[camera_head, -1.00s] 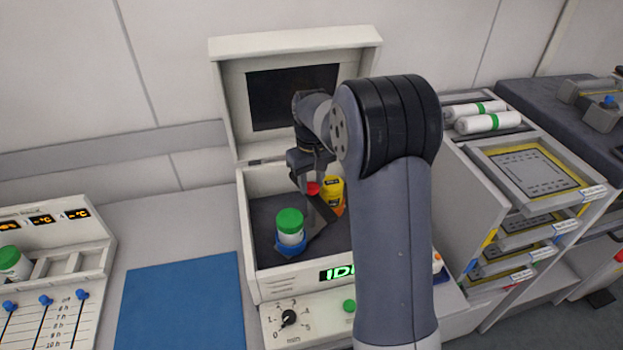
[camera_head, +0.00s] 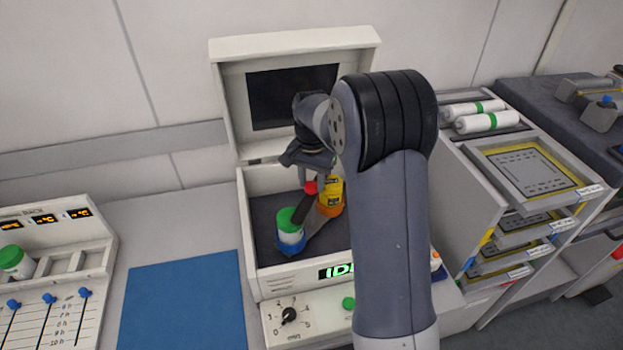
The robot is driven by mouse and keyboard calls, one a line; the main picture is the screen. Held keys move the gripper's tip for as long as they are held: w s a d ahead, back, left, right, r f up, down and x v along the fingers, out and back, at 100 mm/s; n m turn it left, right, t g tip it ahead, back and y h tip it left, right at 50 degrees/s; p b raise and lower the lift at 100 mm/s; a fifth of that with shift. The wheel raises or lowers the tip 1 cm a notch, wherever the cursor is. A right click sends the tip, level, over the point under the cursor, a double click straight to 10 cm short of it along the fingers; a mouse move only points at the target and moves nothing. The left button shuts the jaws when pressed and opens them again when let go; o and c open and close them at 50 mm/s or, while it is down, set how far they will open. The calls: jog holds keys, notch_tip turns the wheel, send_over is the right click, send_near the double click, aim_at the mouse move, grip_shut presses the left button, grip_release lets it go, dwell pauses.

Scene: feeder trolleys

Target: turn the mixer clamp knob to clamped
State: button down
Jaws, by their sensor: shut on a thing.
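The mixer is an open white box (camera_head: 247,225) with a raised lid (camera_head: 228,95). The red clamp knob (camera_head: 311,187) is in the dark well, partly hidden by my gripper. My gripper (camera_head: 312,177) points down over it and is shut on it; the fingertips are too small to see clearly. A dark bar (camera_head: 301,208) reaches from below the knob down-left towards a white jar with a green lid (camera_head: 288,222), which stands in a blue holder (camera_head: 288,248). A yellow container (camera_head: 331,188) stands in an orange holder (camera_head: 329,208) right of the knob. My arm hides the box's right side.
A dial (camera_head: 288,315) and a green button (camera_head: 348,303) are on the mixer's front. A blue mat (camera_head: 180,300) lies clear at the left, beside a rack (camera_head: 55,260) with another green-lidded jar. A tray cabinet (camera_head: 530,170) stands at the right.

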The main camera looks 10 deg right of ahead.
aim_at(312, 185)
jog(key=shift+m, duration=1.7)
jog(key=c, duration=1)
grip_release()
jog(key=shift+o, duration=0.2)
jog(key=shift+r, duration=0.1)
notch_tip(312, 185, up, 11)
jog(key=shift+b, duration=0.35)
jog(key=shift+f, duration=0.2)
